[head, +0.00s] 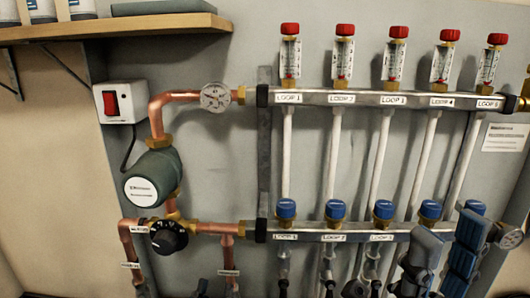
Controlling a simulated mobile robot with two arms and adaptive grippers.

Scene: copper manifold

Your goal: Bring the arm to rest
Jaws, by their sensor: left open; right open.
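My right gripper (448,236) is at the lower right, its two dark blue-grey fingers pointing up and spread apart with nothing between them. It is in front of the lower manifold bar (340,236) and hides parts of it near the right-hand loops. Whether its fingers touch the bar or pipes cannot be told. My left gripper is not clearly seen.
The upper manifold bar (365,99) carries several red-capped flow meters. Several blue-capped valves (286,209) sit on the lower bar. At left are copper pipes, a green pump (153,176), a black dial (169,237) and a switch box (120,102) under a wooden shelf (120,27).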

